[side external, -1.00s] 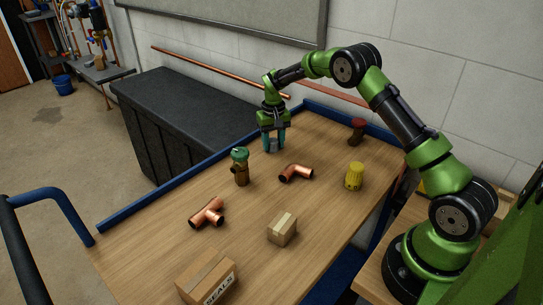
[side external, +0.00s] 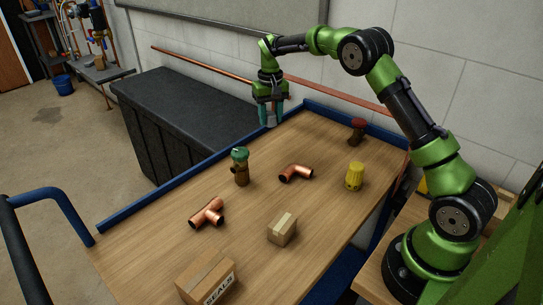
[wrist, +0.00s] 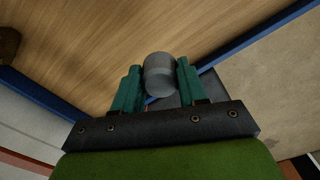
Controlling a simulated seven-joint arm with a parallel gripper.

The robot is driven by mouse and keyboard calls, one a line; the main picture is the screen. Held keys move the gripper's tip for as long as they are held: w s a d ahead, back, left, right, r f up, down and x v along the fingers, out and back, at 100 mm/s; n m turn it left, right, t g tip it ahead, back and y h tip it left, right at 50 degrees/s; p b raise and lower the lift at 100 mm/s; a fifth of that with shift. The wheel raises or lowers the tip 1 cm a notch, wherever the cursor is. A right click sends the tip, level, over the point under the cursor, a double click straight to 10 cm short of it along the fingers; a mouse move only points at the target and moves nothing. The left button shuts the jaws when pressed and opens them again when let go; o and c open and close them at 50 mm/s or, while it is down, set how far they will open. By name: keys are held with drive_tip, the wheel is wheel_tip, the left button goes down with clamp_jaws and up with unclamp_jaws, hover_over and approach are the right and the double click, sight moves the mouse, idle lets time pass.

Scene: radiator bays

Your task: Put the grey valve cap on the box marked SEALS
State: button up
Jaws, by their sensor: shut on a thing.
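The grey valve cap (wrist: 159,72) is between the two teal fingers of my gripper (wrist: 158,85) in the wrist view. In the side view my gripper (side external: 271,115) is shut on the cap (side external: 271,121) and holds it above the far end of the wooden bench, near its blue edge. The cap is partly hidden by the fingers there. The box marked SEALS (side external: 207,279) is a brown carton at the near front of the bench, far from my gripper. Its marked side faces the lower right, and its bottom is cut off by the frame.
On the bench stand a green-topped brass valve (side external: 240,167), a copper elbow (side external: 296,173), a copper tee (side external: 207,213), a small plain box (side external: 282,229), a yellow cap (side external: 355,176) and a red-topped valve (side external: 357,131). A black chest (side external: 185,115) stands beyond the blue edge.

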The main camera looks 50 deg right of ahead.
drive_tip(key=s+a+r+n, duration=0.2)
drive_tip(key=s+a+r, duration=0.1)
drive_tip(key=a, duration=0.6)
drive_tip(key=s+a+r+n, duration=0.1)
drive_tip(key=s+a+r, duration=0.15)
drive_tip(key=a, duration=0.55)
drive_tip(key=s+a+r+n, duration=0.2)
drive_tip(key=s+a, duration=0.1)
drive_tip(key=a, duration=0.6)
drive_tip(key=s+a+n, duration=0.1)
drive_tip(key=s+a, duration=0.3)
drive_tip(key=s, duration=0.4)
drive_tip(key=s+a+n, duration=0.1)
drive_tip(key=s+a, duration=0.3)
drive_tip(key=s, duration=0.4)
drive_tip(key=s+f, duration=0.2)
drive_tip(key=s, duration=0.4)
hover_over(205, 273)
wheel_tip(205, 273, down, 5)
drive_tip(key=shift+d+r, duration=0.1)
drive_tip(key=shift+r, duration=0.1)
drive_tip(key=shift+f, duration=1.75)
